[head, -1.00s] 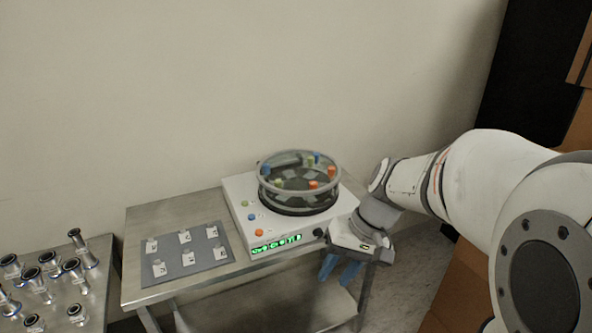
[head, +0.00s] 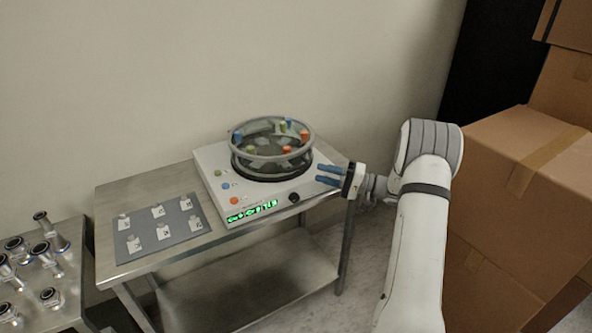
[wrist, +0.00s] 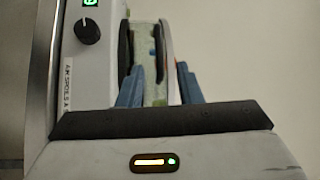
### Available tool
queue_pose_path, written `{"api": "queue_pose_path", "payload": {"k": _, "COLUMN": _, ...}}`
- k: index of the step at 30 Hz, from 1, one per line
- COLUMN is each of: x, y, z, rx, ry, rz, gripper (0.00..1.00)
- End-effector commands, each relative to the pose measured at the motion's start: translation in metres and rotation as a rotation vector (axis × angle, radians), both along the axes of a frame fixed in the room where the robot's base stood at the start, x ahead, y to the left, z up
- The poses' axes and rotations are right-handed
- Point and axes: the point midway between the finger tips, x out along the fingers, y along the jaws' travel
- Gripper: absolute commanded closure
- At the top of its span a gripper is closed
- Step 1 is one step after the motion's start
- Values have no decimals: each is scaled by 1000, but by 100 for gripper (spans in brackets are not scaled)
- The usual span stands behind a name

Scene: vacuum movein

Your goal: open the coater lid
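The coater (head: 215,170) is a white box with a round clear chamber on top. Its lid (head: 262,157) has a grey rim, with several coloured knobs showing around it, and lies level over the chamber. My gripper (head: 322,175) is to the right of the chamber at about its height, with blue fingers pointing left at it. The fingers are apart with nothing clearly gripped. In the wrist view, the chamber's side (wrist: 150,65) and the lid edge (wrist: 167,45) show between and beyond the fingers (wrist: 158,85). Contact cannot be told.
The coater stands on a metal table (head: 130,195) beside a grey mat (head: 150,245) with several small labelled pieces. A second table (head: 70,290) at left holds metal fittings. Cardboard boxes (head: 530,190) stand at right. A wall is behind.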

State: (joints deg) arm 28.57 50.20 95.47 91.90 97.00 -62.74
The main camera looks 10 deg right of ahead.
Motion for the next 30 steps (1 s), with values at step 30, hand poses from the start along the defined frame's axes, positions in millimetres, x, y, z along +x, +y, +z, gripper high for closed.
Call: {"api": "queue_pose_path", "payload": {"k": 30, "x": 34, "y": 66, "z": 9, "rx": 3, "ry": -3, "rz": -6, "gripper": 78}}
